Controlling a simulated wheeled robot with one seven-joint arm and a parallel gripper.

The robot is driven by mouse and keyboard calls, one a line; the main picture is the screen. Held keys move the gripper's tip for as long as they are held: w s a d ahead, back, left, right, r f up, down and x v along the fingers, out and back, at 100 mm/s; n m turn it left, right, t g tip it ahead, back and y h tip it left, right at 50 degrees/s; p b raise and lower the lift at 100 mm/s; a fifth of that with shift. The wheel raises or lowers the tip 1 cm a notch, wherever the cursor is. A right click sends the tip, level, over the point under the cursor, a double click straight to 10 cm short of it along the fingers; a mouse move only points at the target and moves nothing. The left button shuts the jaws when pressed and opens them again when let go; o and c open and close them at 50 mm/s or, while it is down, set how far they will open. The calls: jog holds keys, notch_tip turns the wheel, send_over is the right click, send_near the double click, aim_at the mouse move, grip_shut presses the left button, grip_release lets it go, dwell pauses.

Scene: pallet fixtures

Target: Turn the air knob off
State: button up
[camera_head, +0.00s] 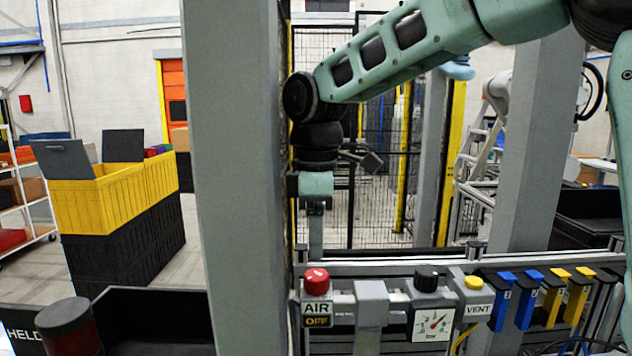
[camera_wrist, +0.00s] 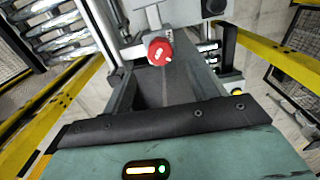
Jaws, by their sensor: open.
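The red air knob (camera_head: 316,281) sits at the left end of the panel rail, on a block whose plate reads "AIR" above "OFF". It also shows in the wrist view (camera_wrist: 160,52), near the top centre, with pale marks on its face. My gripper (camera_head: 316,228) points down above the red knob in the head view, with a gap between them. It is open and holds nothing. The fingertips are small and partly merged with the background.
Right of the knob are a grey block (camera_head: 370,304), a black knob (camera_head: 426,279) over a pressure gauge (camera_head: 431,324), and a yellow button (camera_head: 474,282) marked "VENT". Blue and yellow handles (camera_head: 540,298) follow. A thick grey post (camera_head: 238,180) stands close on the left.

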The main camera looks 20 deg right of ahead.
notch_tip(320, 180, up, 11)
jog(key=b, duration=0.1)
jog(key=shift+f, duration=0.2)
dwell(0.5)
